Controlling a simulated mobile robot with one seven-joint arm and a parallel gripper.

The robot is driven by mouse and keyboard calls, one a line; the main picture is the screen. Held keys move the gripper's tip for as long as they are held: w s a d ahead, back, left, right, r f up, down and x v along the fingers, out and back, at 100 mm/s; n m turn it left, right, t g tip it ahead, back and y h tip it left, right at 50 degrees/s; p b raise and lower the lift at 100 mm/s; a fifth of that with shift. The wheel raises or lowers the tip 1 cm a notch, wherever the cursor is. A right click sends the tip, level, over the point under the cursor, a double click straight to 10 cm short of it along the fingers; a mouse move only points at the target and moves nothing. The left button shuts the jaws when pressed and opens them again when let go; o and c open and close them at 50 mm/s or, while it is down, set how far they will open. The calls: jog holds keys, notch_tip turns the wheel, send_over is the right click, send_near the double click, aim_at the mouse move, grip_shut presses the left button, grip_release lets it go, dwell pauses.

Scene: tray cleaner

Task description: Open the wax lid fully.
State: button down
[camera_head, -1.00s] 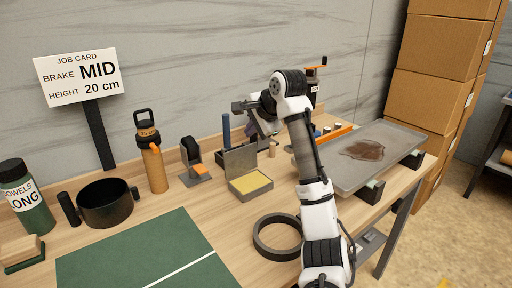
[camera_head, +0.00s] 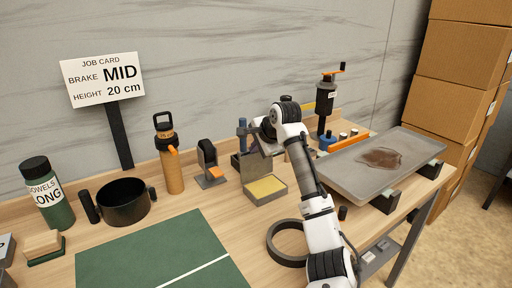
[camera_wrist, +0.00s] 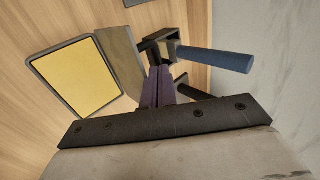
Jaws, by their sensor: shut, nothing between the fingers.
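The wax tin (camera_head: 266,190) stands open on the bench with a yellow wax block in it. Its grey lid (camera_head: 248,166) stands steeply up at the tin's back edge. In the wrist view the tin (camera_wrist: 77,77) lies at the left, and the lid (camera_wrist: 121,60) is foreshortened beside it. My gripper (camera_wrist: 157,78) is shut and empty, with purple fingers just right of the lid, on the side away from the wax. Whether they touch the lid I cannot tell. In the head view my gripper (camera_head: 264,146) is at the lid's top right, its fingertips partly hidden.
A blue-handled tool (camera_wrist: 215,60) stands close behind the lid. A black and orange holder (camera_head: 210,165) is left of the tin. A black ring (camera_head: 288,243) lies in front, and a grey tray (camera_head: 350,178) stands to the right.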

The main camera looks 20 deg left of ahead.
jog(key=a+p, duration=0.1)
jog(key=p, duration=0.2)
jog(key=w+a+g+h+p, duration=0.1)
jog(key=p, duration=0.3)
jog(key=shift+w+f, duration=0.3)
